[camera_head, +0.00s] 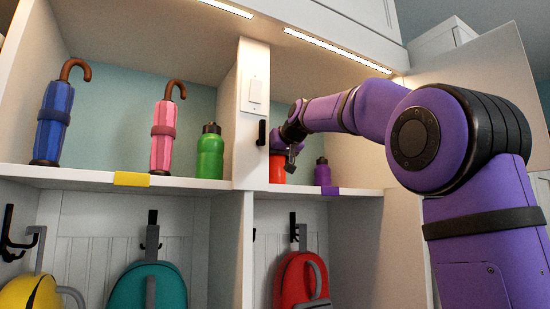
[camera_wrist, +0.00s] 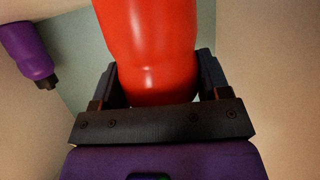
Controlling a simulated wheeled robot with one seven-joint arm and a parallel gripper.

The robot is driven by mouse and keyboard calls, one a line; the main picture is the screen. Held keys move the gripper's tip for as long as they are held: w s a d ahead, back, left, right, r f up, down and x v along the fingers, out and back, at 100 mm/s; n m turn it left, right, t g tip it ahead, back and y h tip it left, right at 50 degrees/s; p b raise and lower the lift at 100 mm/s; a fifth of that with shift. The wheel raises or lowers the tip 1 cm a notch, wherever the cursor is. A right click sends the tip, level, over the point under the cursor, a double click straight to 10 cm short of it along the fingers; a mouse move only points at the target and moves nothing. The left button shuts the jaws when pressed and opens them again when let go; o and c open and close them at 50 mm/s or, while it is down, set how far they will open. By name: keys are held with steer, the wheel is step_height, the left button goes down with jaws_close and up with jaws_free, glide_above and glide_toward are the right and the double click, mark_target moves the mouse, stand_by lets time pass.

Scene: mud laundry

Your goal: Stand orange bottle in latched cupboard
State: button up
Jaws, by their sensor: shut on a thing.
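The orange bottle (camera_head: 277,169) is inside the right-hand cupboard, at its left side, mostly hidden behind my gripper in the head view. In the wrist view the bottle (camera_wrist: 150,45) fills the middle, red-orange and smooth, between the two fingers. My gripper (camera_head: 292,150) is shut on it; the fingers also show in the wrist view (camera_wrist: 157,88). The cupboard door (camera_head: 495,85) stands open at the right, behind my arm. The cupboard shelf (camera_head: 300,188) is under the bottle; I cannot tell whether the bottle's base touches it.
A purple bottle (camera_head: 322,172) stands on the same shelf just right of the orange one. The divider post (camera_head: 250,125) with a black latch is close on the left. A green bottle (camera_head: 210,155), pink umbrella (camera_head: 163,130) and blue umbrella (camera_head: 53,120) stand in the left compartment.

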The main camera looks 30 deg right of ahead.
steer(key=shift+f, duration=0.2)
steer(key=shift+f, duration=0.1)
steer(key=o, duration=1)
steer(key=shift+s+r, duration=0.1)
steer(key=shift+r, duration=0.1)
steer(key=v, duration=1.1)
steer(key=shift+s+r, duration=0.15)
steer(key=shift+s, duration=0.2)
